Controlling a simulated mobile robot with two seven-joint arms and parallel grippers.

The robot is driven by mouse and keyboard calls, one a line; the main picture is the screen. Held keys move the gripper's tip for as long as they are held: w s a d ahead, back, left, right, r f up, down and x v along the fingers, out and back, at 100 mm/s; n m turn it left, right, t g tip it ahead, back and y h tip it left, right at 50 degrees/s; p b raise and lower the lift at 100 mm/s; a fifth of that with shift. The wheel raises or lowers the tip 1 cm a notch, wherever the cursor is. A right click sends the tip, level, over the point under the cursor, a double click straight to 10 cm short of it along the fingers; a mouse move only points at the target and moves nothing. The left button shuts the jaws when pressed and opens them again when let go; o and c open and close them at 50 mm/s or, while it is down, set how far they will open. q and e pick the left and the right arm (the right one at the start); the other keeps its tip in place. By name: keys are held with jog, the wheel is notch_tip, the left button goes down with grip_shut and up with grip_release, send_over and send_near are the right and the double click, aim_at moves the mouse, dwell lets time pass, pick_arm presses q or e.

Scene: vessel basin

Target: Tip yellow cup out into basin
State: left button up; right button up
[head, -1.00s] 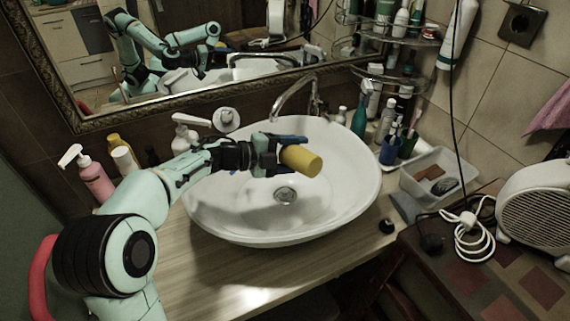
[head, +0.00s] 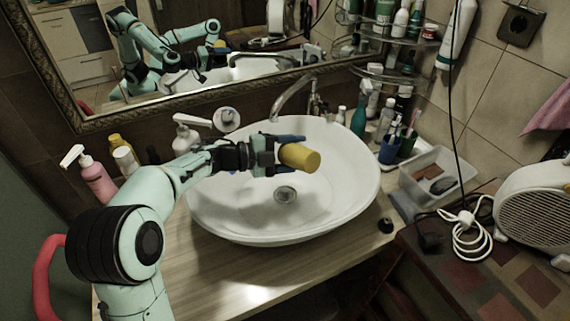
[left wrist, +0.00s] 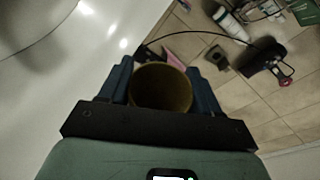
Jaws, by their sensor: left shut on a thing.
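The yellow cup (head: 299,158) is held by my left gripper (head: 284,157) above the white basin (head: 340,190). The cup lies on its side, tilted, with one end facing right and slightly down in the head view. In the left wrist view the cup (left wrist: 161,88) sits between the two blue fingers of my left gripper (left wrist: 160,85), and its round rim shows. I cannot make out anything inside it. The basin's drain (head: 285,195) is below the cup. My right gripper is not in view.
A chrome faucet (head: 292,96) stands behind the basin. Soap bottles (head: 95,178) stand left, and bottles and a blue cup (head: 389,149) stand right. A clear plastic tub (head: 436,178) and a fan heater (head: 536,205) are farther right.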

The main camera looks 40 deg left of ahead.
pick_arm(q)
jog(key=shift+a+n+t+h+p, duration=0.2)
jog(key=shift+n+h+p, duration=0.15)
jog(key=shift+n, duration=0.25)
jog(key=shift+a+n+t+h+p, duration=0.2)
jog(key=shift+n+h+p, duration=0.15)
jog(key=shift+n, duration=0.25)
dwell(0.7)
jog(key=shift+w+a+f+n+t+h, duration=0.1)
jog(key=shift+a+n+t+h, duration=0.15)
jog(key=shift+n, duration=0.55)
jog(key=shift+w+a+f+n+t+h, duration=0.15)
jog(key=shift+n+t, duration=0.2)
jog(key=shift+n, duration=0.45)
dwell(0.7)
jog(key=shift+s+r+n+p, duration=0.1)
jog(key=shift+r+n+p, duration=0.2)
jog(key=shift+r+p, duration=0.55)
dwell(0.4)
